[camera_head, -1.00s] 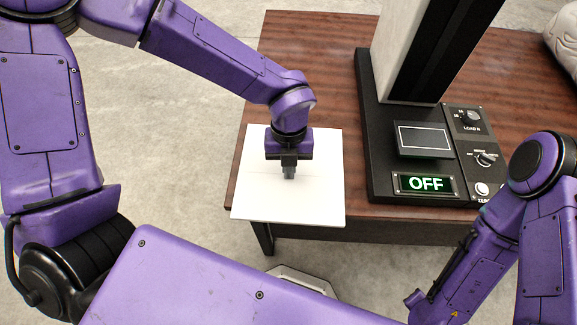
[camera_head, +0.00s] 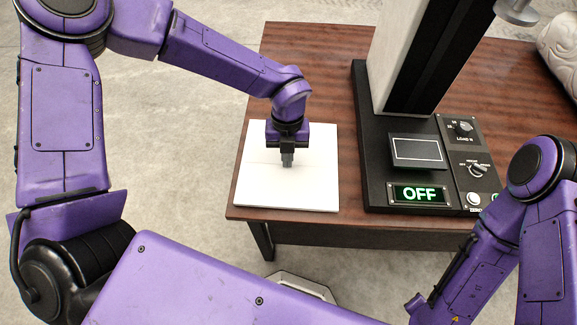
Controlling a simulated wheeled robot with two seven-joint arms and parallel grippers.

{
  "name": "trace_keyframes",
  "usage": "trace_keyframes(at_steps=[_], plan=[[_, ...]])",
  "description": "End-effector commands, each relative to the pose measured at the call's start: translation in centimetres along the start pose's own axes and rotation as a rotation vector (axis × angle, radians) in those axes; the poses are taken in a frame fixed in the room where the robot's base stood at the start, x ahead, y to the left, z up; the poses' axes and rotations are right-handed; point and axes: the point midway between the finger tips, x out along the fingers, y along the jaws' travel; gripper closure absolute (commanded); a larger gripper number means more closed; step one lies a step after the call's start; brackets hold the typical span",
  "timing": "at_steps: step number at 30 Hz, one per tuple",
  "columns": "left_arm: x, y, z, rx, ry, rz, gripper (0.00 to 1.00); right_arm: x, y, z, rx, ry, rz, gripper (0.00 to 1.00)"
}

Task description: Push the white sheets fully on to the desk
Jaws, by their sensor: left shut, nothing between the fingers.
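The white sheets (camera_head: 257,180) lie as a flat square stack near the front left corner of the brown wooden desk (camera_head: 300,70). Their front edge is just inside the desk's front edge, with a narrow strip of wood showing below it. Their left edge is close to the desk's left edge. My left gripper (camera_head: 287,161) is shut and empty, pointing down over the middle of the sheets. I cannot tell whether its fingertips touch them. My right arm is at the right, and its gripper is out of the picture.
A black testing machine (camera_head: 376,180) with a tall column and an OFF display (camera_head: 419,194) stands right of the sheets, with a small gap of bare wood between. A pale wrapped bundle (camera_head: 560,50) is at the far right. The desk behind the sheets is clear.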

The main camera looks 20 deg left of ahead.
Motion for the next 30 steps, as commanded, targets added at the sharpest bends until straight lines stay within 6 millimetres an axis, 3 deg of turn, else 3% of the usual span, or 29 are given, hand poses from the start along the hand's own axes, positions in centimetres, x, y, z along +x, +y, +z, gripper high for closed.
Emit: trace_keyframes(at_steps=[5, 15, 19, 24, 30], plan=[[-0.4, -0.2, -0.1, 0.004, -0.005, 0.004, 1.0, -0.5, 0.0, -0.2, 0.0, 0.0, -0.001, 0.57], [-1.6, -0.3, 8.1, -0.001, -0.007, 0.001, 1.0, 1.0, -0.1, 0.4, 0.0, 0.0, 0.0, 0.57], [-2.2, -0.3, 10.4, 0.002, -0.007, 0.002, 1.0, 1.3, -0.1, 0.5, 0.0, 0.0, 0.0, 0.57], [-2.6, -0.3, 11.5, 0.005, -0.006, 0.001, 1.0, 1.4, -0.1, 0.6, 0.0, 0.0, 0.0, 0.57], [-2.6, -0.3, 11.5, 0.005, -0.006, 0.001, 1.0, 1.4, -0.1, 0.6, 0.0, 0.0, 0.0, 0.57]])
